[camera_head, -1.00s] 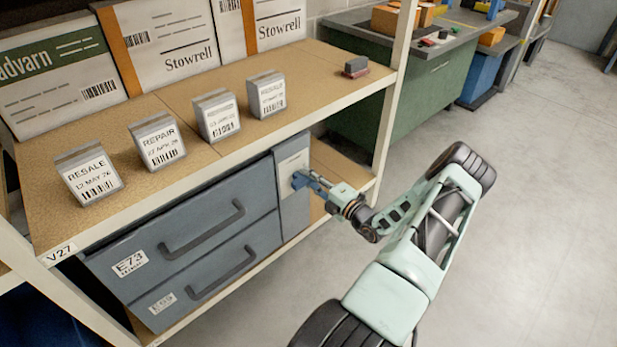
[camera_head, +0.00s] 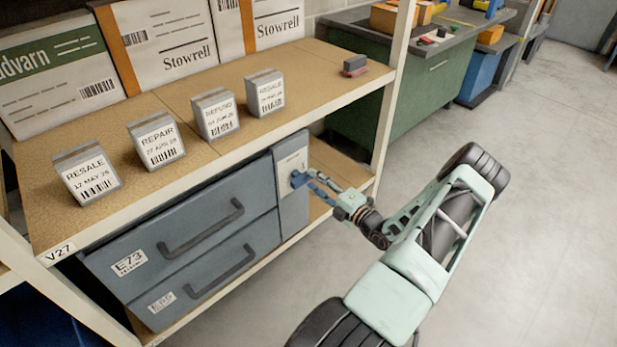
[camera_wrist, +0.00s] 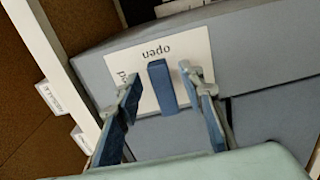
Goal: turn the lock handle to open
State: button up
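The blue lock handle (camera_head: 298,179) sits on a pale label plate (camera_head: 291,161) on the grey panel at the right end of the drawer unit. In the wrist view the handle (camera_wrist: 162,87) stands out from the plate (camera_wrist: 198,45), which reads "open", upside down, with another word partly hidden by my left finger. My gripper (camera_wrist: 161,76) is open, with one finger on each side of the handle. Gaps show on both sides, so it does not appear clamped. My gripper also shows in the head view (camera_head: 312,183), at the handle.
Two grey drawers (camera_head: 190,243) with dark handles are left of the lock panel. Several small labelled boxes (camera_head: 157,139) and a dark red block (camera_head: 355,66) stand on the shelf above. A white rack upright (camera_head: 392,95) rises close behind my arm. The floor at right is clear.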

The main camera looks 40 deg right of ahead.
jog(key=s, duration=0.8)
jog(key=shift+s+d, duration=0.2)
jog(key=shift+d, duration=0.05)
